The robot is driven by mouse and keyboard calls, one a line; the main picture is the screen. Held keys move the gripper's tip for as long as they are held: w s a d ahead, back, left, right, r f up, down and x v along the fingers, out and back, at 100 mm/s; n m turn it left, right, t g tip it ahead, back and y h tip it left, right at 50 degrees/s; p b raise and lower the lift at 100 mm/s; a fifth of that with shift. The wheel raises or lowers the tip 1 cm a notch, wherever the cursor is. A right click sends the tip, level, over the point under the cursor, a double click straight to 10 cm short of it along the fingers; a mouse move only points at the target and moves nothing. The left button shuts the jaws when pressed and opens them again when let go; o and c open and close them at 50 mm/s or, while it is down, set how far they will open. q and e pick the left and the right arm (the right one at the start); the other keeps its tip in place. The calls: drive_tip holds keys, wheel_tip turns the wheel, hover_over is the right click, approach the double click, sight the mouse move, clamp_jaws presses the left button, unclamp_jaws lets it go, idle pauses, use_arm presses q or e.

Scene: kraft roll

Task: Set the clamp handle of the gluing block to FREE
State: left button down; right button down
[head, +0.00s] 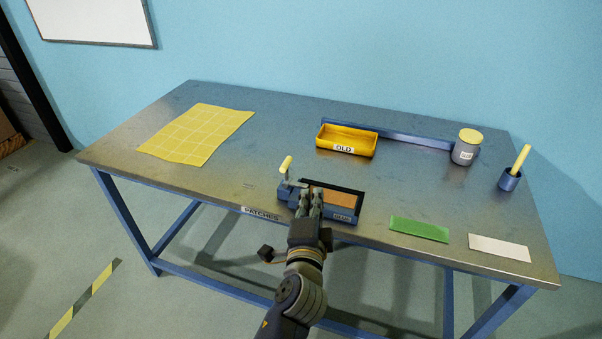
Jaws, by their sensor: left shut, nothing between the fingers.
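The gluing block (343,218), labelled GLUE, sits at the front edge of the table, with a dark frame and an orange-brown pad. Its clamp handle (286,165) has a pale yellow grip and stands up, slightly tilted, at the block's left end. My left gripper (309,204) is shut and empty, in front of the block and over its left part, to the right of the handle and below it in the picture. It hides part of the block. No FREE mark is readable. My right gripper is out of view.
A yellow tray (346,141) labelled OLD stands behind the block. A grey jar (465,148) and a blue cup (510,180) with a yellow stick are at the right. A green sheet (419,229) and white sheet (500,247) lie front right; a yellow gridded sheet (197,134) lies left.

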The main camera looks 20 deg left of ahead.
use_arm(q)
drive_tip(key=shift+w+a, duration=0.1)
drive_tip(key=shift+a, duration=0.05)
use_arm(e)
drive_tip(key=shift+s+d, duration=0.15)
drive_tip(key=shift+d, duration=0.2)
use_arm(q)
drive_tip(key=shift+w+r, duration=0.1)
drive_tip(key=p+x, duration=0.1)
drive_tip(key=x, duration=0.9)
drive_tip(key=a, duration=0.2)
drive_tip(key=a+p, duration=0.1)
drive_tip(key=shift+a+f, duration=0.35)
drive_tip(key=shift+f, duration=0.15)
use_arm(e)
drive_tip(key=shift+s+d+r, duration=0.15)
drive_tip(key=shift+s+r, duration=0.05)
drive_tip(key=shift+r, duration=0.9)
